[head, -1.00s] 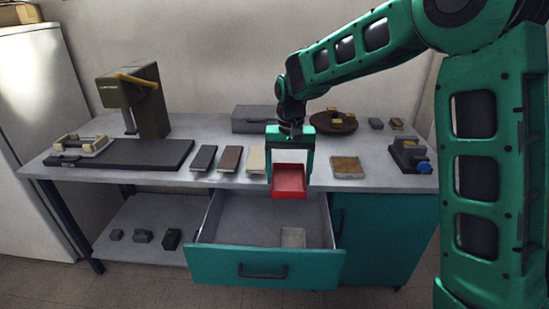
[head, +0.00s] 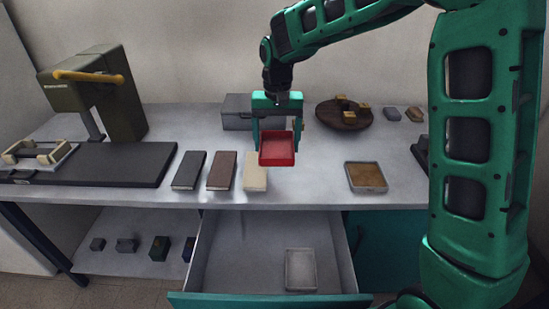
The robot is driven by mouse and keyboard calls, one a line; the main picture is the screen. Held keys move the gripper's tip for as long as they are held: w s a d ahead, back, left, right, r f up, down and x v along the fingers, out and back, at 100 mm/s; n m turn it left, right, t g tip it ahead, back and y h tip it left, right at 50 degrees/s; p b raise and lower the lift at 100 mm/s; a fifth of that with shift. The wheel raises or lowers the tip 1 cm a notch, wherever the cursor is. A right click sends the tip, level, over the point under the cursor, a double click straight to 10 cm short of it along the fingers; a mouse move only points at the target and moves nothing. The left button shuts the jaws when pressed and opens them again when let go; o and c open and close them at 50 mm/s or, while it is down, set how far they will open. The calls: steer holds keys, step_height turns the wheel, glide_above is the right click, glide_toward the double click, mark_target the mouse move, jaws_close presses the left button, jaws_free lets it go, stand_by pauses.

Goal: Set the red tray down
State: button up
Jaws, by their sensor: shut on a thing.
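The red tray (head: 277,150) is a small square open tray, and its inside looks empty. My gripper (head: 277,136) is shut on it from above, with one finger at each side. The tray appears held above the worktop (head: 318,170), tilted with its inside facing me. In the picture it lies just above and right of the cream block's far end. I cannot tell exactly how high it is above the surface.
Black, brown and cream (head: 256,172) blocks lie in a row. A tray with brown filling (head: 366,177) lies to the right, a round brown board (head: 343,114) behind. The press (head: 98,95) stands left. The open drawer (head: 225,250) holds a pale tray (head: 300,270). Worktop between cream block and brown-filled tray is clear.

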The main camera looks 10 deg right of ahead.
steer(key=shift+w+d, duration=0.1)
steer(key=shift+w, duration=0.2)
glide_above(305, 166)
step_height(305, 166, down, 7)
steer(key=shift+w+r, duration=0.1)
steer(key=shift+f, duration=2.1)
steer(key=o, duration=1.1)
steer(key=shift+c, duration=0.2)
step_height(305, 166, up, 12)
steer(key=shift+d, duration=0.15)
